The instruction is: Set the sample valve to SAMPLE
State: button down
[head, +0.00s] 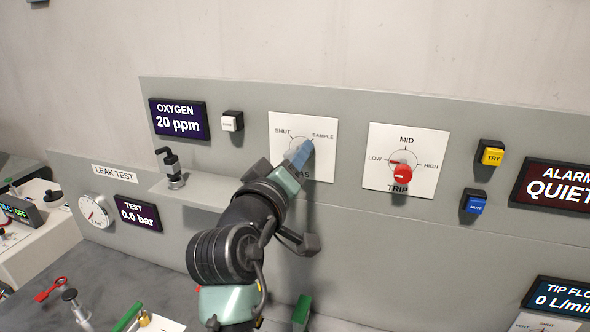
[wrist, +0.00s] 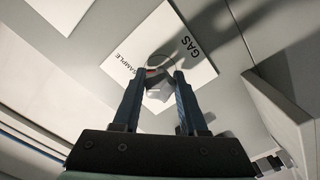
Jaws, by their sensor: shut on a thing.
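The sample valve's white square plate (head: 277,121) is on the grey panel, left of the TRIP dial in the head view. SHUT and SAMPLE are readable on it; a third label is partly covered by my gripper (head: 304,150). In the wrist view the plate (wrist: 165,28) shows SAMPLE and GAS. The light grey valve knob (wrist: 158,92) sits between the two blue fingers of my gripper (wrist: 158,76), which is shut on it. A small reddish mark shows by the knob's far end. I cannot tell for certain which label the knob points to.
Right of the valve is the red TRIP dial (head: 402,172) with LOW, MID and HIGH. A white button (head: 232,121) and the OXYGEN display (head: 179,119) reading 20 ppm are to the left. A small black fitting (head: 173,168) stands on the ledge below them.

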jog(key=shift+f+m+b, duration=0.1)
jog(key=shift+m+b, duration=0.4)
jog(key=shift+m, duration=0.2)
jog(key=shift+c, duration=2.2)
grip_release()
jog(key=shift+s, duration=0.1)
jog(key=b+v, duration=0.3)
jog(key=v, duration=0.9)
jog(key=shift+s, duration=0.4)
jog(key=shift+a, duration=0.15)
